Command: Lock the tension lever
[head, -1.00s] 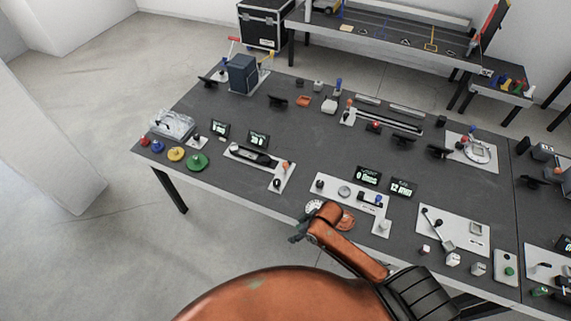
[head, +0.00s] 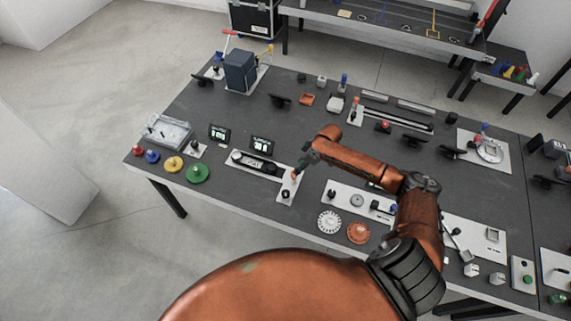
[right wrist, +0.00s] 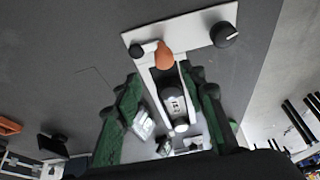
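A lever with an orange tip (head: 295,171) stands on the short arm of an L-shaped white plate (head: 288,185) in the head view. A dark round knob (head: 285,194) sits below it, and a black slider unit (head: 254,162) lies along the plate's long arm. My right gripper (head: 303,165) is right at the lever, partly covering it. In the right wrist view, the orange tip (right wrist: 164,60) lies just beyond and between the spread green fingers of my right gripper (right wrist: 165,95); I see no clear contact. My left gripper is not in view.
Two small displays (head: 262,145) stand behind the plate. Another white panel (head: 345,190) is to the right, with a white dial (head: 329,222) and an orange disc (head: 358,233) in front. Coloured knobs (head: 197,173) are at the left. Bare tabletop lies behind the displays.

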